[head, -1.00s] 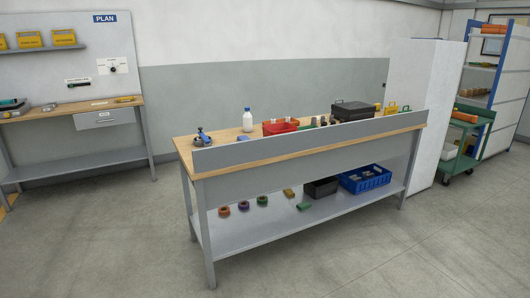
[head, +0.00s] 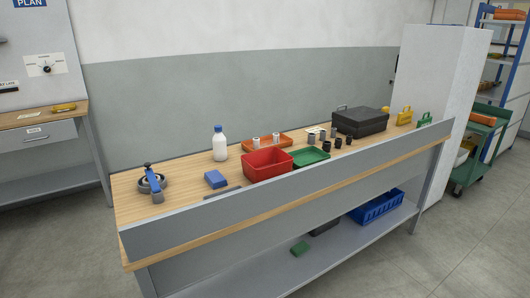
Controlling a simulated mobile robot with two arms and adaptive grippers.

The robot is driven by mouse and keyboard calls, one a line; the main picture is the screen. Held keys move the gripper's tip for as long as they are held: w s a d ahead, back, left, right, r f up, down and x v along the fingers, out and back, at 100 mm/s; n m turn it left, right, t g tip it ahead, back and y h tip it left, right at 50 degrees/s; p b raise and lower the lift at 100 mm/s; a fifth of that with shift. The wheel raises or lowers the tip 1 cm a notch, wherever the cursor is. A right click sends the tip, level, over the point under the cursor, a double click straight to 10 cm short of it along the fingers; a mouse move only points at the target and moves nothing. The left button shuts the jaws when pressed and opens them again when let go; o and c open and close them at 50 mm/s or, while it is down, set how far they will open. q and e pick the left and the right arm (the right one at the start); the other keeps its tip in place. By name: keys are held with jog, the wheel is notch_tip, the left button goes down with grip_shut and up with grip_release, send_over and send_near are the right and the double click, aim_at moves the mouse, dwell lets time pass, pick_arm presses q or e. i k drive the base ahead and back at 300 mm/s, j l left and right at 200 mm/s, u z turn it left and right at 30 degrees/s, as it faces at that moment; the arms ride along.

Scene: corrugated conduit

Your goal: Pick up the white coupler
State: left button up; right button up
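Two small pale cylinders stand on the orange tray (head: 287,139) behind the red bin; the right pale cylinder (head: 276,138) and the left pale cylinder (head: 256,143) look whitish. They are too small to tell for certain which is the white coupler. Several grey cylinders (head: 311,139) and black cylinders (head: 326,146) stand to the right of the tray on the workbench (head: 200,221). Neither of my grippers is in view.
The bench has a raised grey front panel (head: 290,190). A red bin (head: 268,164), green tray (head: 310,157), white bottle (head: 219,143), blue box (head: 215,179), blue-handled tool (head: 153,180) and black case (head: 360,121) also stand on it. Open floor lies at the front right.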

aim_at(256, 140)
jog(key=i, duration=0.3)
jog(key=j+u, duration=0.25)
jog(key=u, duration=0.25)
jog(key=i+j+u, duration=0.35)
jog(key=j, duration=0.35)
jog(key=i+j+u, duration=0.35)
jog(key=j, duration=0.25)
jog(key=i+j+u, duration=0.35)
jog(key=i+j, duration=0.15)
jog(key=i+z, duration=0.2)
jog(key=i, duration=0.35)
jog(key=i+z, duration=0.15)
jog(key=i, duration=0.45)
jog(key=i+j+z, duration=0.2)
jog(key=i, duration=0.35)
jog(key=i+z, duration=0.15)
jog(key=i, duration=0.4)
jog(key=i+j+z, duration=0.15)
jog(key=i, duration=0.45)
jog(key=i+j+z, duration=0.15)
jog(key=i, duration=0.4)
jog(key=i+l+z, duration=0.2)
jog(key=z, duration=0.3)
jog(key=i+z, duration=0.7)
jog(key=z, duration=0.25)
jog(key=i+j+z, duration=0.2)
jog(key=z, duration=0.3)
jog(key=i+j, duration=0.05)
jog(key=i, duration=0.05)
